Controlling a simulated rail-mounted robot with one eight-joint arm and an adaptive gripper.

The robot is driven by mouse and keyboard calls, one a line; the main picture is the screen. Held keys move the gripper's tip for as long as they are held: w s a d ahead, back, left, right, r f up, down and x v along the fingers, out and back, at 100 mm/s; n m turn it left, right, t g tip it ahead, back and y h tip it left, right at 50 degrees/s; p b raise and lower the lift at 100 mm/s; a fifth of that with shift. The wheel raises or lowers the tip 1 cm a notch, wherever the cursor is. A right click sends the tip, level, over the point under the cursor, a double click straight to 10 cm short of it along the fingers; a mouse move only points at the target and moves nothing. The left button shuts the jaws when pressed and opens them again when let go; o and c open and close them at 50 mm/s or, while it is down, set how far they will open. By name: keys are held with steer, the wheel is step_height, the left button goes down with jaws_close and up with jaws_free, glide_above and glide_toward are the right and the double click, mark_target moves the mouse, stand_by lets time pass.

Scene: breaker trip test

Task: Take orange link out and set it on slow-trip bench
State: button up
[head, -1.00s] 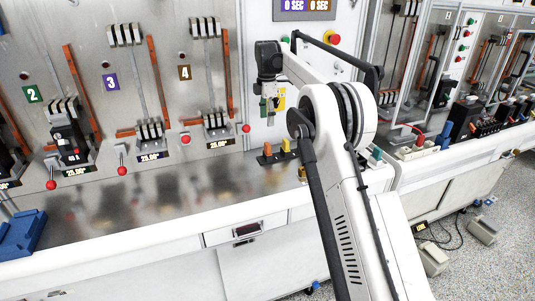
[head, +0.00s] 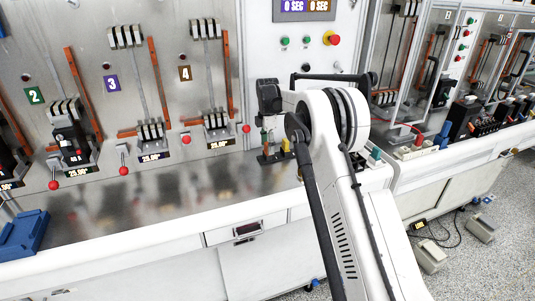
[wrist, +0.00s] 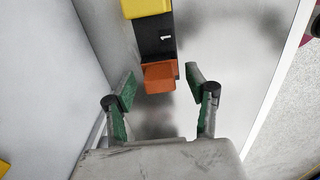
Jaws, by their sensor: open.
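The orange link (wrist: 159,77) sits at the near end of a black holder (wrist: 157,38) marked 1, with a yellow link (wrist: 146,7) farther along it. My gripper (wrist: 161,92) is open and empty, its green-padded fingers to the left and right of the orange link, with gaps on both sides. In the head view my gripper (head: 267,146) hangs low over the holder at the back of the steel counter, largely covering the orange link; the yellow link (head: 287,146) shows beside it. No label in view tells which bench is the slow-trip one.
A panel with numbered breaker columns and red-knobbed levers (head: 124,171) stands behind the counter (head: 150,205). A blue tray (head: 24,234) lies at the counter's left end. Another bench with equipment stands to the right. The counter's middle is clear.

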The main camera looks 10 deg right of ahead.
steer(key=shift+f, duration=0.65)
steer(key=c, duration=1.3)
steer(key=shift+r, duration=0.1)
jaws_close()
